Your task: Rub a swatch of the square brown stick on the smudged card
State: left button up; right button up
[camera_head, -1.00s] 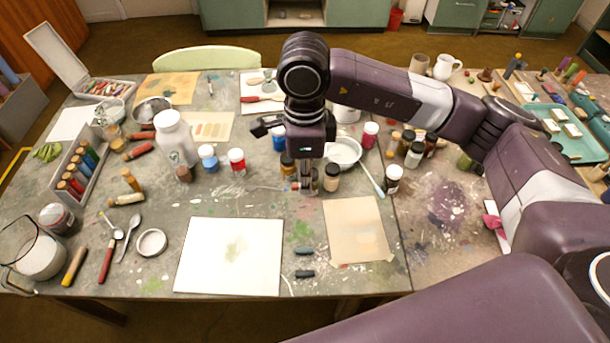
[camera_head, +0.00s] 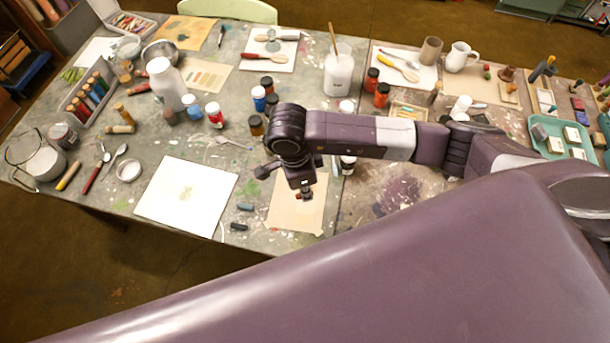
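The white card with a faint greenish smudge in its middle (camera_head: 205,207) lies flat near the table's front edge. A tan card (camera_head: 283,214) lies to its right, partly under my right gripper (camera_head: 304,192). That gripper points down over the tan card's upper part. A small dark red-brown bit shows at its fingertips, too small to tell whether it is a held stick. Two short dark sticks, the upper one (camera_head: 245,207) and the lower one (camera_head: 239,226), lie between the cards and look slate rather than brown. I cannot pick out the square brown stick for sure. My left gripper is out of view.
Several jars stand behind the cards, including a red-and-white jar (camera_head: 214,115). A white bottle (camera_head: 167,82) and a rack of coloured sticks (camera_head: 78,113) are to the left. A fork (camera_head: 234,142) lies behind the white card. My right arm spans the right side.

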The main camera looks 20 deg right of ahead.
jog(key=shift+w+a+f+b, duration=0.15)
jog(key=shift+f+b, duration=0.1)
jog(key=shift+f, duration=0.2)
jog(key=shift+s+a+f+b, duration=0.15)
jog(key=shift+f+b, duration=0.1)
jog(key=shift+f, duration=0.15)
notch_tip(320, 180, down, 5)
jog(key=b, duration=0.3)
jog(key=shift+d+r, duration=0.1)
jog(key=shift+d, duration=0.05)
jog(key=shift+w+f+b, duration=0.1)
jog(key=shift+f+b, duration=0.45)
jog(key=shift+b, duration=0.2)
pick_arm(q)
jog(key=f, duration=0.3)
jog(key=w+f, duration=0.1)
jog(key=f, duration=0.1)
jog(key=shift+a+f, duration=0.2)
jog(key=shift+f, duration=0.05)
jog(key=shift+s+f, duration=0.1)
pick_arm(e)
jog(key=shift+w, duration=0.1)
